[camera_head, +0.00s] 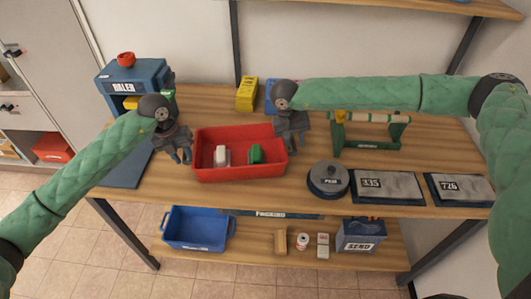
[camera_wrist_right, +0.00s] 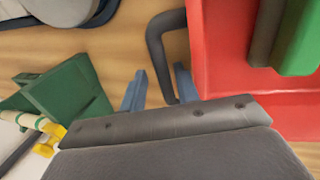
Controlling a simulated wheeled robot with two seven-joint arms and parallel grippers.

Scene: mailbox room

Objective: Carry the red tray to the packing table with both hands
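The red tray (camera_head: 240,174) sits on the wooden packing table (camera_head: 290,190), holding a white item (camera_head: 221,156) and a green item (camera_head: 255,154). My left gripper (camera_head: 182,157) is just off the tray's left side, its fingers pointing down and apart. My right gripper (camera_head: 291,141) is at the tray's right side. In the right wrist view its blue fingers (camera_wrist_right: 159,90) are apart, with the tray's dark handle (camera_wrist_right: 166,50) reaching down between or beside them. The red tray wall (camera_wrist_right: 215,45) is to the right there. The left handle is hidden.
A blue labelled machine (camera_head: 132,80) stands at the back left, a yellow box (camera_head: 247,94) behind the tray. A green rack (camera_head: 370,130), round scale (camera_head: 328,179) and two grey pads (camera_head: 388,187) lie to the right. A blue bin (camera_head: 198,228) is on the lower shelf.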

